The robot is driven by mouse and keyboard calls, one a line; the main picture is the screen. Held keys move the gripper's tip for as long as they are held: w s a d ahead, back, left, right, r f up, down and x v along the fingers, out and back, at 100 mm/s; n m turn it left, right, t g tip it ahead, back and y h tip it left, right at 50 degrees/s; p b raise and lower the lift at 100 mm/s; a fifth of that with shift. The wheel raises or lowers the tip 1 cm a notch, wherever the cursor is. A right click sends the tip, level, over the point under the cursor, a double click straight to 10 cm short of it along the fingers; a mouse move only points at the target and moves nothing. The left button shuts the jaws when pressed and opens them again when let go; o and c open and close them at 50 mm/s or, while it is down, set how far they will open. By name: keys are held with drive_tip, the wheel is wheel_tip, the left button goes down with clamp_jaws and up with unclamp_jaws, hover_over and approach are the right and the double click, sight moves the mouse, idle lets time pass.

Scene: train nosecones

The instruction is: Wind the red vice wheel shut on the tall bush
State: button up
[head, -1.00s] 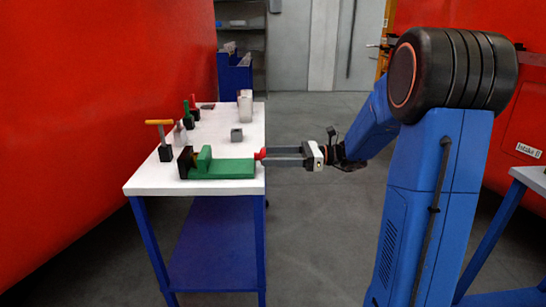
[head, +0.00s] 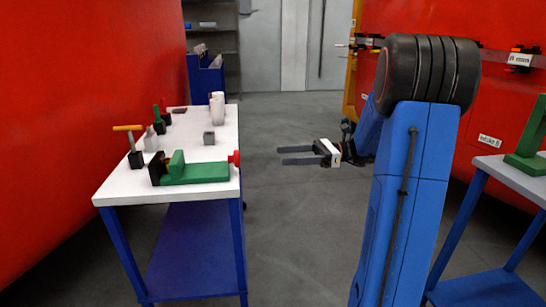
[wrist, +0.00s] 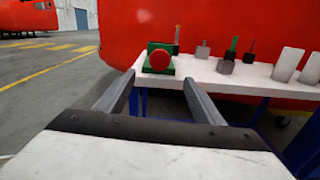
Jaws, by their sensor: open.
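The green vice (head: 200,173) lies on the white table near its front edge, with a dark jaw block at its left end. Its red wheel (head: 234,157) sticks out at the right end, past the table edge. In the wrist view the wheel (wrist: 159,60) faces me, in front of the vice's green body (wrist: 147,68). A small brownish piece (head: 168,158) shows between the jaws; I cannot tell if it is the tall bush or if it is gripped. My gripper (head: 281,156) is open and empty, to the right of the wheel and clear of it.
On the white table (head: 125,188) stand an orange-handled tool (head: 135,158), green- and red-handled tools, a grey block (head: 209,138) and white cylinders (head: 217,106). A second table with a green piece (head: 530,140) is at right. Floor between is clear.

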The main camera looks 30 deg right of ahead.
drive_tip(key=shift+v, duration=2)
drive_tip(key=s+a+f+n+g+h, duration=0.2)
drive_tip(key=s+a+n+g+h, duration=0.15)
drive_tip(key=s+a, duration=0.4)
drive_tip(key=s+a+f+n+g+h, duration=0.2)
drive_tip(key=s+a+n+h, duration=0.3)
drive_tip(key=a, duration=0.4)
drive_tip(key=s+d+f+n+t+h, duration=0.1)
drive_tip(key=s+f+n+t+h, duration=0.1)
drive_tip(key=s+n+h, duration=0.2)
drive_tip(key=s+d+f+n+t+h, duration=0.1)
drive_tip(key=s+f+n+t+h, duration=0.1)
drive_tip(key=s+n, duration=0.8)
drive_tip(key=f+h, duration=0.1)
drive_tip(key=h, duration=0.1)
drive_tip(key=shift+s+d+t+h, duration=0.2)
drive_tip(key=shift+d+t+h, duration=0.1)
drive_tip(key=shift+t+h, duration=0.05)
